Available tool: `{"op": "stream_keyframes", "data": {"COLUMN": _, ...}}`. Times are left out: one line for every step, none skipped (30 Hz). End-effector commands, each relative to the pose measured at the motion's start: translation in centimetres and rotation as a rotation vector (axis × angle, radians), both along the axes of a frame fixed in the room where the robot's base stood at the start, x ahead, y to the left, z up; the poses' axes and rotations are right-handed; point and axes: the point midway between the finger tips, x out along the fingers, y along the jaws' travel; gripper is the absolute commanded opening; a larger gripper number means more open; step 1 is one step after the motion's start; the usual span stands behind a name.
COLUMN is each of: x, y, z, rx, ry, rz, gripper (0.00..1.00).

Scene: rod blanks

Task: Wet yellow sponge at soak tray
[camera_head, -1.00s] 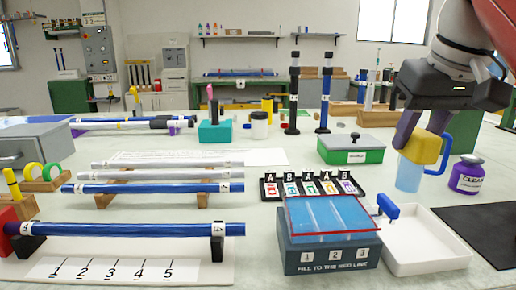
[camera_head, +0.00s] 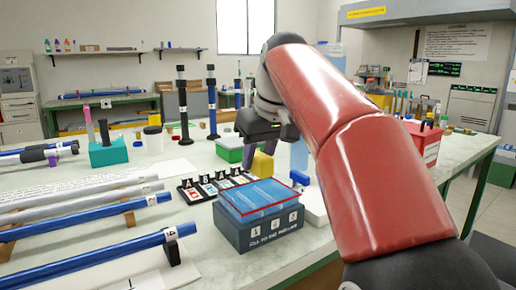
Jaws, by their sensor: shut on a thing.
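My gripper (camera_head: 250,150) is shut on the yellow sponge (camera_head: 263,167). One purple finger shows at the sponge's left; the other finger is hidden. The dark blue soak tray (camera_head: 262,236), with blue liquid, a red line at its rim and numbered compartments 1, 2 and 3, stands on the bench in front. The sponge shows just beyond the tray's back edge, upright. I cannot tell whether it hangs above the bench or touches anything. My red arm covers the area to the right of the tray.
A white tray (camera_head: 313,208) sits right of the soak tray, mostly hidden by my arm. A black card rack (camera_head: 208,188) lies at its left, a green box (camera_head: 230,149) behind. Blue rods (camera_head: 100,255) lie on supports at left. A pale blue container (camera_head: 299,155) stands behind.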

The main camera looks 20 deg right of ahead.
Motion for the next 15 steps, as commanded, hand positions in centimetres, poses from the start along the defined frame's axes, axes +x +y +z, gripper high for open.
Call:
{"op": "stream_keyframes", "data": {"x": 0.0, "y": 0.0, "z": -0.9, "rx": 0.0, "ry": -0.001, "rz": 0.0, "gripper": 0.14}}
{"op": "stream_keyframes", "data": {"x": 0.0, "y": 0.0, "z": -1.2, "rx": 0.0, "ry": -0.001, "rz": 0.0, "gripper": 0.14}}
{"op": "stream_keyframes", "data": {"x": 0.0, "y": 0.0, "z": -1.5, "rx": 0.0, "ry": -0.001, "rz": 0.0, "gripper": 0.14}}
{"op": "stream_keyframes", "data": {"x": 0.0, "y": 0.0, "z": -1.8, "rx": 0.0, "ry": -0.001, "rz": 0.0, "gripper": 0.14}}
{"op": "stream_keyframes", "data": {"x": 0.0, "y": 0.0, "z": -2.0, "rx": 0.0, "ry": -0.001, "rz": 0.0, "gripper": 0.14}}
{"op": "stream_keyframes", "data": {"x": 0.0, "y": 0.0, "z": -2.3, "rx": 0.0, "ry": -0.001, "rz": 0.0, "gripper": 0.14}}
{"op": "stream_keyframes", "data": {"x": 0.0, "y": 0.0, "z": -2.6, "rx": 0.0, "ry": -0.001, "rz": 0.0, "gripper": 0.14}}
{"op": "stream_keyframes", "data": {"x": 0.0, "y": 0.0, "z": -2.8, "rx": 0.0, "ry": 0.0, "rz": 0.0, "gripper": 0.14}}
{"op": "stream_keyframes", "data": {"x": 0.0, "y": 0.0, "z": -3.1, "rx": 0.0, "ry": 0.0, "rz": 0.0, "gripper": 0.14}}
{"op": "stream_keyframes", "data": {"x": 0.0, "y": 0.0, "z": -3.4, "rx": 0.0, "ry": 0.0, "rz": 0.0, "gripper": 0.14}}
{"op": "stream_keyframes", "data": {"x": 0.0, "y": 0.0, "z": -3.6, "rx": 0.0, "ry": 0.0, "rz": 0.0, "gripper": 0.14}}
{"op": "stream_keyframes", "data": {"x": 0.0, "y": 0.0, "z": -4.0, "rx": 0.0, "ry": 0.0, "rz": 0.0, "gripper": 0.14}}
{"op": "stream_keyframes", "data": {"x": 0.0, "y": 0.0, "z": -4.3, "rx": 0.0, "ry": 0.0, "rz": 0.0, "gripper": 0.14}}
{"op": "stream_keyframes", "data": {"x": 0.0, "y": 0.0, "z": -4.5, "rx": -0.001, "ry": -0.001, "rz": 0.0, "gripper": 0.14}}
{"op": "stream_keyframes", "data": {"x": 0.0, "y": 0.0, "z": -4.8, "rx": -0.001, "ry": -0.001, "rz": 0.0, "gripper": 0.14}}
